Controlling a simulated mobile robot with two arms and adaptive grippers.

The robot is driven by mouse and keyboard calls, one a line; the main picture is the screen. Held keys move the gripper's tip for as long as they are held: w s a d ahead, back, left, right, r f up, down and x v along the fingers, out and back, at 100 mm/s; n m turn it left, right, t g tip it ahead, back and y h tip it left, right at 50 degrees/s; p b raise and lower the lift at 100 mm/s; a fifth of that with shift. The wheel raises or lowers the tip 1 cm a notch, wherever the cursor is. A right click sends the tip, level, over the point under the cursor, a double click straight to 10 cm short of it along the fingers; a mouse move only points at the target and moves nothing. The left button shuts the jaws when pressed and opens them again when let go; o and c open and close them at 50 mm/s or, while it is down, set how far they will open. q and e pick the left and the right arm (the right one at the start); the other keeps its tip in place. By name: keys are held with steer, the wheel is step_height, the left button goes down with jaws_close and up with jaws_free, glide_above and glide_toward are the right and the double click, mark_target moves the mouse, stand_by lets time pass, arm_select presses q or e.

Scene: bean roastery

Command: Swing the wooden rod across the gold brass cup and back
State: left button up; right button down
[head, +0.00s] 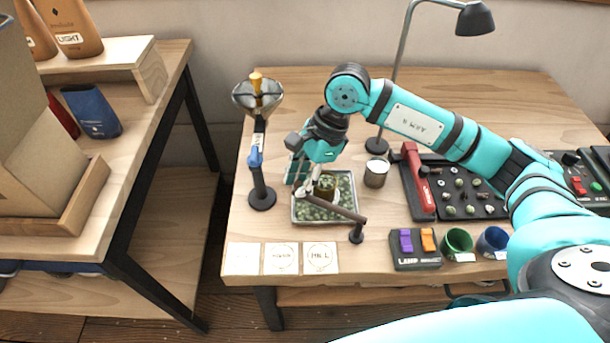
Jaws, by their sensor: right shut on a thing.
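The wooden rod (340,209) is dark brown and runs from a small dark post (356,236) leftward over the tray. My right gripper (306,189) is shut on the rod near its free left end. The gold brass cup (327,187) stands upright in a metal tray (299,221) of green beans, just right of the fingertips. The rod passes on the near side of the cup in this view; whether it touches the rim cannot be told. My wrist hides part of the tray's back. My left gripper is out of view.
A funnel stand (263,197) is left of the tray, a metal can (376,173) to its right. A black board with a red handle (418,180) and a lamp (377,146) stand further right. Cards (281,258), a switch box (416,250) and a green cup (456,244) line the front.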

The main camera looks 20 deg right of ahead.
steer(key=c, duration=1.3)
jaws_free()
steer(key=shift+c, duration=0.2)
steer(key=shift+o, duration=0.8)
steer(key=shift+a, duration=0.1)
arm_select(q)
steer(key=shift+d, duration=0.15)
arm_select(e)
steer(key=v, duration=1.2)
